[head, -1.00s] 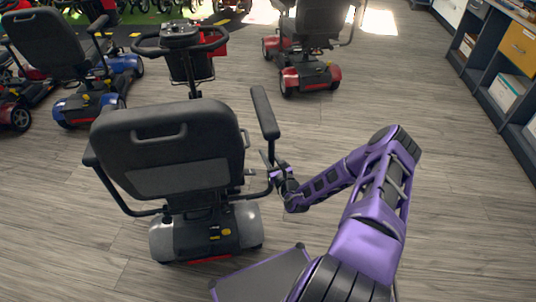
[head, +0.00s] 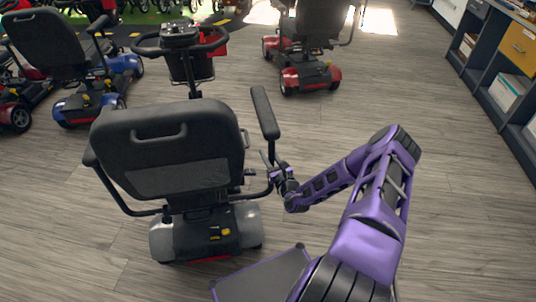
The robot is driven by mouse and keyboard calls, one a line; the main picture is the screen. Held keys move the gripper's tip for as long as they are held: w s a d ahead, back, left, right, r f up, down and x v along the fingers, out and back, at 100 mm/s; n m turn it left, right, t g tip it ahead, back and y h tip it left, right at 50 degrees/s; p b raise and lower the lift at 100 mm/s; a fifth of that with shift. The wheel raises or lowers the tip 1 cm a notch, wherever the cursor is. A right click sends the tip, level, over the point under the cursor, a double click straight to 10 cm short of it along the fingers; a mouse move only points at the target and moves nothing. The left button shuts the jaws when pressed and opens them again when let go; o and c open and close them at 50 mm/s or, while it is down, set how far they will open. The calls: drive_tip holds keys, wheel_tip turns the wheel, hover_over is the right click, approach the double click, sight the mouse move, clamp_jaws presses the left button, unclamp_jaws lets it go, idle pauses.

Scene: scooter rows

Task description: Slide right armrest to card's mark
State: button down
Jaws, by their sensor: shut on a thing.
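The scooter (head: 170,150) with grey rear fenders stands in front of me, its seat back toward me. Its right armrest (head: 265,112) has a black pad on a bent black tube (head: 258,192) that runs down under the seat. My gripper (head: 271,168) is at this tube, just below the pad, on the seat's right side. It is shut on the armrest's tube; the fingers are small and the exact contact is hard to make out. The left armrest (head: 90,157) is partly hidden by the seat back. No card or mark can be made out.
A red scooter (head: 305,78) stands behind at the upper middle, and a blue one (head: 90,100) at the left. Shelves (head: 500,85) line the right edge. The wooden floor (head: 380,110) between the scooter and shelves is clear.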

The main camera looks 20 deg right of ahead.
drive_tip(key=a, duration=0.2)
drive_tip(key=w+a+p, duration=0.1)
drive_tip(key=a, duration=0.1)
drive_tip(key=shift+a+p, duration=0.3)
drive_tip(key=c, duration=0.6)
unclamp_jaws()
drive_tip(key=s+p, duration=0.2)
drive_tip(key=s, duration=1.5)
drive_tip(key=shift+s+a, duration=0.15)
drive_tip(key=shift+s, duration=0.05)
